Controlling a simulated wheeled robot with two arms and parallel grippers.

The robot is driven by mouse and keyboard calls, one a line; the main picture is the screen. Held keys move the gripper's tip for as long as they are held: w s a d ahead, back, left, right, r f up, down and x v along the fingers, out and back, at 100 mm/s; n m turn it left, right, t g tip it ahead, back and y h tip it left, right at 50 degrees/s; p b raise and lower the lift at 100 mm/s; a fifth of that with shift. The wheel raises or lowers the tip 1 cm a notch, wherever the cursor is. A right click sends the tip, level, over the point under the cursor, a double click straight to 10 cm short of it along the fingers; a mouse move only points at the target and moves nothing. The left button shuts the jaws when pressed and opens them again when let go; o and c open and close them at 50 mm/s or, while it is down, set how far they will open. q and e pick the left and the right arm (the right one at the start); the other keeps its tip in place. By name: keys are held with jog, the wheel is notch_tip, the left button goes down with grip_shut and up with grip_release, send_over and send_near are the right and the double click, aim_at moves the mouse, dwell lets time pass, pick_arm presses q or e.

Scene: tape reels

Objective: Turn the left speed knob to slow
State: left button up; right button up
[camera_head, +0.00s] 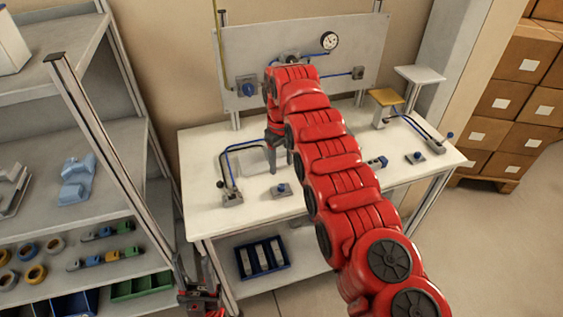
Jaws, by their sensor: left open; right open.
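No label reading "speed" or "slow" is legible. One blue knob (248,90) is on the left of the grey upright panel (350,40). Another blue knob (281,188) sits on a small grey block at the left front of the white bench. My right arm reaches across the bench, and its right gripper (280,165) points down over the bench's back left part, open, above and behind the front left knob and apart from it. My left gripper (194,268) is low at the bench's front left corner, open and away from both knobs. My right arm hides the bench's middle.
A lever fixture with blue tubing (232,195) stands left of the front left knob. A grey shelf (100,150) is close on the left. Stacked boxes (515,110) stand at the right.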

notch_tip(320, 180, up, 9)
jog(key=p, duration=0.6)
jog(key=shift+f+p, duration=0.2)
jog(key=shift+p, duration=0.2)
jog(key=shift+f, duration=0.1)
